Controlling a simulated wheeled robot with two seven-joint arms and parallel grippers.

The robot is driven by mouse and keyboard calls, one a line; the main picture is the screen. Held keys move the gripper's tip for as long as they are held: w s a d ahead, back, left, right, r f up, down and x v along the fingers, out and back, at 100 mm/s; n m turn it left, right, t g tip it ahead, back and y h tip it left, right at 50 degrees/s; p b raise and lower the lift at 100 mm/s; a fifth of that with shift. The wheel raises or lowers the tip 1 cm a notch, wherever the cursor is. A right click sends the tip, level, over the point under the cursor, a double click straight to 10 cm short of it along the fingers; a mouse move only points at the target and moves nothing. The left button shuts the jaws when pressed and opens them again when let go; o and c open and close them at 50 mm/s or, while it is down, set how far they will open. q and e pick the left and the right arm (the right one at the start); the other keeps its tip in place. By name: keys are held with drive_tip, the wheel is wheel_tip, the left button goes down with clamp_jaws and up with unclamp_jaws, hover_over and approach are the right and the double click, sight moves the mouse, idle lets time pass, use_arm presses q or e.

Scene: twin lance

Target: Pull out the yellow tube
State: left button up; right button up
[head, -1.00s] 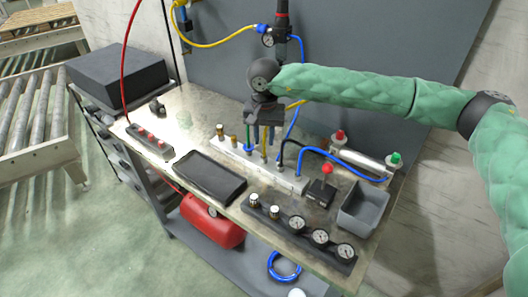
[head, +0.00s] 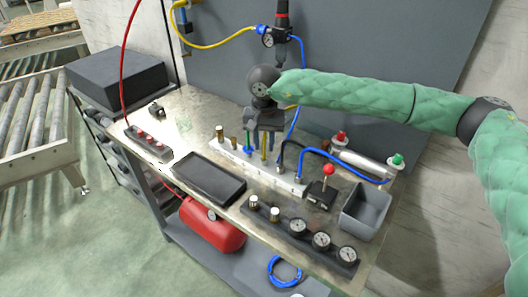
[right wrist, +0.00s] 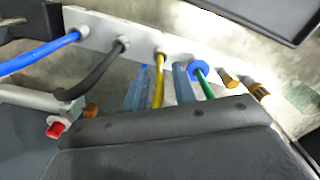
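The yellow tube (right wrist: 159,82) stands in a fitting of the white manifold (right wrist: 95,33) in the right wrist view. My right gripper (right wrist: 158,90) is open, with one blue-grey finger on each side of the tube and a small gap showing at both. In the head view the right gripper (head: 262,142) points down over the manifold (head: 285,178). The yellow tube (head: 264,150) shows below it, its upper part hidden by the gripper. The green tube (right wrist: 205,85), in a blue collar, stands just beside one finger. My left gripper is not in view.
A black tube (right wrist: 92,75) and a blue tube (right wrist: 40,54) leave other manifold fittings. Brass fittings (right wrist: 230,80) stand past the green tube.

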clamp_jaws()
drive_tip(key=shift+r+b, duration=0.3)
drive_tip(key=shift+r, duration=0.2)
idle(0.4)
drive_tip(key=shift+r, duration=0.25)
idle(0.5)
drive_tip(key=shift+r+b, duration=0.45)
drive_tip(key=shift+r, duration=1.25)
